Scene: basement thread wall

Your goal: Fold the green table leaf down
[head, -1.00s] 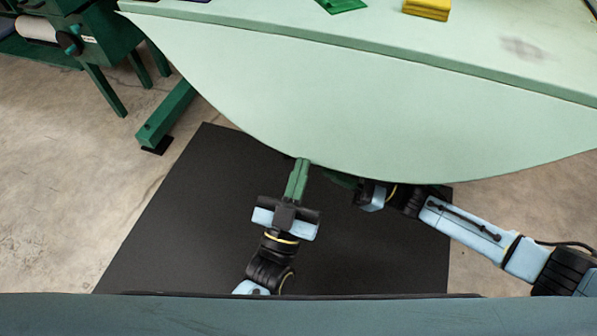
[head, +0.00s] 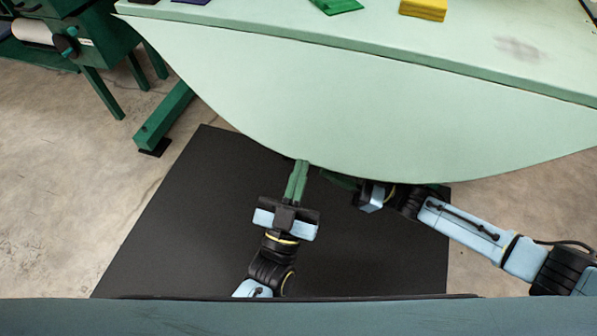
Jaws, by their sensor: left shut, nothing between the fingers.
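The green table leaf (head: 345,115) is a pale green half-round flap along the near side of the table (head: 420,40). A dark seam separates the two, and the leaf looks raised or only slightly sloped. My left gripper (head: 301,164) points away from me with its green fingers together and empty. Its tips are at the leaf's curved near edge; I cannot tell whether they touch it. My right gripper (head: 340,181) comes in from the right, with its fingers partly hidden under the leaf's edge. I cannot see whether it is open or shut.
A green cloth piece (head: 336,6) and a yellow block (head: 424,9) lie on the tabletop. A black mat (head: 200,230) covers the floor below the leaf. A green machine frame (head: 95,45) and a green table foot (head: 165,120) stand at left.

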